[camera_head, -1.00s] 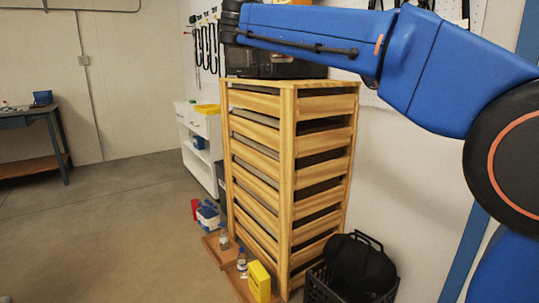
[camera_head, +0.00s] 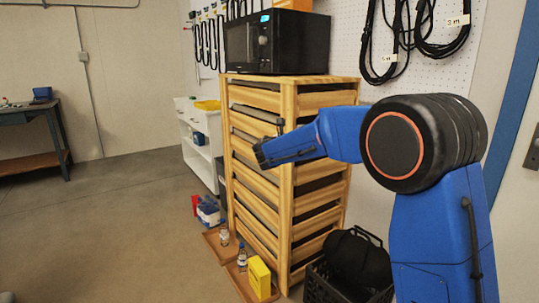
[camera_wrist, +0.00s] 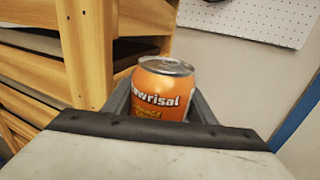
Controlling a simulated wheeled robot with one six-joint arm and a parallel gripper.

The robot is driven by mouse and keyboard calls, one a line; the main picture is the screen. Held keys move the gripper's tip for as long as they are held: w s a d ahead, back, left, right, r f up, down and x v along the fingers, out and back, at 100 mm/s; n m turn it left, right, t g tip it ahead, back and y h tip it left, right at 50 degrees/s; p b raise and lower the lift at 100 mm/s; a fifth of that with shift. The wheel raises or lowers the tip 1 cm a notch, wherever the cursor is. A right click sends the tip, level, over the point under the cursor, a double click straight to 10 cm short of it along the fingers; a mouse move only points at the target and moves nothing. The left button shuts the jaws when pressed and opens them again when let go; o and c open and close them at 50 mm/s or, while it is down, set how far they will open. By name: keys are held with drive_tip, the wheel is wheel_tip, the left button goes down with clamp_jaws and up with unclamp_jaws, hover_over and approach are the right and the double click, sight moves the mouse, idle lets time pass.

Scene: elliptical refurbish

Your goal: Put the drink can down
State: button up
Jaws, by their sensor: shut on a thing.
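The drink can (camera_wrist: 163,92) is orange with a silver top and white lettering. It shows upright in the wrist view, between the two grey fingers of my gripper (camera_wrist: 160,106). The gripper is shut on the can. The can's lower part is hidden by the gripper, and I cannot make the can out in the head view. In the head view the dark end of my arm is in front of the wooden drawer rack (camera_head: 288,180), below its top. The rack's posts also show in the wrist view, at the left.
A black microwave (camera_head: 277,45) stands on the rack. On the floor are trays with bottles (camera_head: 242,258), a yellow box (camera_head: 259,278) and a black crate (camera_head: 325,285) with a black bag. A white shelf unit (camera_head: 198,150) stands behind. Open floor lies to the left.

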drive_tip(key=d+f+n+t+y, duration=0.1)
drive_tip(key=d+f, duration=0.3)
drive_tip(key=f, duration=0.7)
drive_tip(key=d+f+n+y, duration=0.1)
drive_tip(key=d+f, duration=0.3)
drive_tip(key=f, duration=0.7)
drive_tip(key=s+d+f+n+t+y, duration=0.1)
drive_tip(key=s+d+f, duration=0.2)
drive_tip(key=f, duration=0.7)
drive_tip(key=s+d+f+n+y, duration=0.1)
drive_tip(key=s+f, duration=0.4)
drive_tip(key=f, duration=0.5)
drive_tip(key=shift+d+f+t+y, duration=0.2)
drive_tip(key=shift+d+t+y, duration=0.2)
drive_tip(key=shift+d+y, duration=0.5)
drive_tip(key=shift+s, duration=0.1)
